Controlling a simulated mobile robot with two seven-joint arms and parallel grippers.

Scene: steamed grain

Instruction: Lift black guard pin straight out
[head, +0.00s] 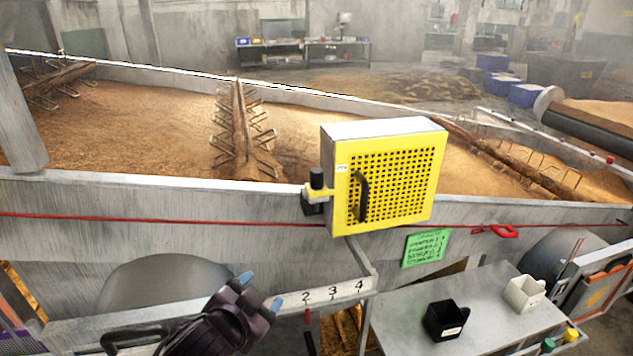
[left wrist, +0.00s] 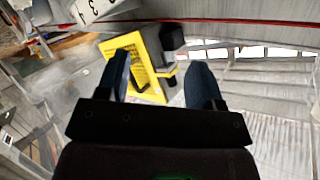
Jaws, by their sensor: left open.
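The black guard pin (head: 316,179) stands upright in a yellow bracket at the left side of the yellow mesh guard box (head: 400,175), on the rim of the grain trough. In the left wrist view the pin (left wrist: 172,38) is beyond the fingertips, near the yellow guard (left wrist: 135,62). My left gripper (head: 261,290) is open and empty, below and to the left of the pin and apart from it. Its two blue-tipped fingers (left wrist: 161,85) are spread. My right gripper is not in view.
A red cord (head: 160,219) runs along the trough wall (head: 120,200). A numbered ledge (head: 345,290) lies beside my left gripper. A grey side table (head: 400,300) holds a black container (head: 443,321) and a white one (head: 523,294). A green card (head: 425,248) hangs below the guard.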

